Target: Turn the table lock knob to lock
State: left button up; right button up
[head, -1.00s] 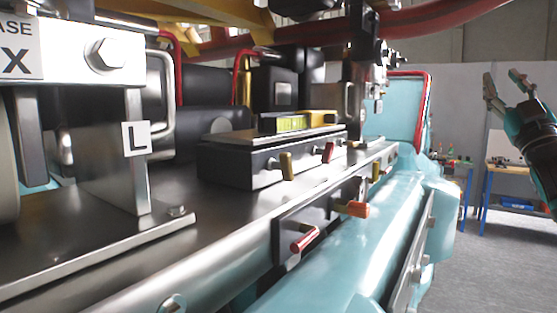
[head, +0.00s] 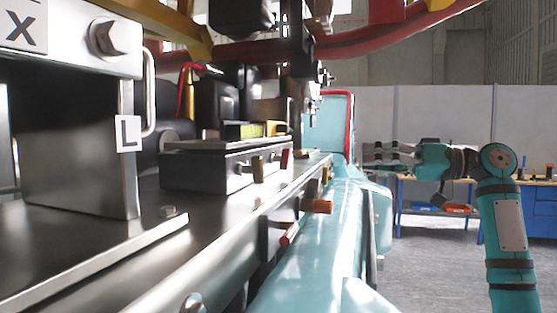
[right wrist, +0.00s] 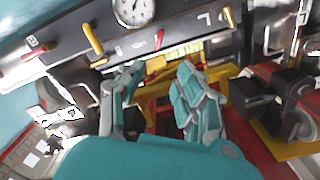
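The milling machine carries several lever knobs, and I cannot tell which is the table lock. A red knob (head: 290,234) and an orange knob (head: 317,206) stick out of the table's front edge. A brass knob (head: 257,168) and a smaller red knob (head: 286,158) sit on the dark block above. My right gripper (head: 372,154) is open and empty, fingers pointing left, right of the knobs and apparently apart from them. The right wrist view shows its spread fingers (right wrist: 158,78), with a yellow knob (right wrist: 93,40) and a red knob (right wrist: 158,40) beyond them. My left gripper is out of view.
The machine's metal table (head: 110,262) fills the left, with a plate marked L (head: 129,133) above it. A teal machine body (head: 338,225) lies below the knobs. A blue workbench (head: 410,195) stands behind my right arm. Grey floor at the right is open.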

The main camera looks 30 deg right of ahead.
aim_at(289, 158)
jog(key=p+x, duration=0.6)
jog(key=x, duration=0.9)
jog(key=shift+w+a+r, duration=0.1)
jog(key=shift+w+a, duration=0.05)
jog(key=shift+w, duration=0.3)
jog(key=shift+w+a, duration=0.3)
jog(key=shift+c, duration=0.2)
grip_shut()
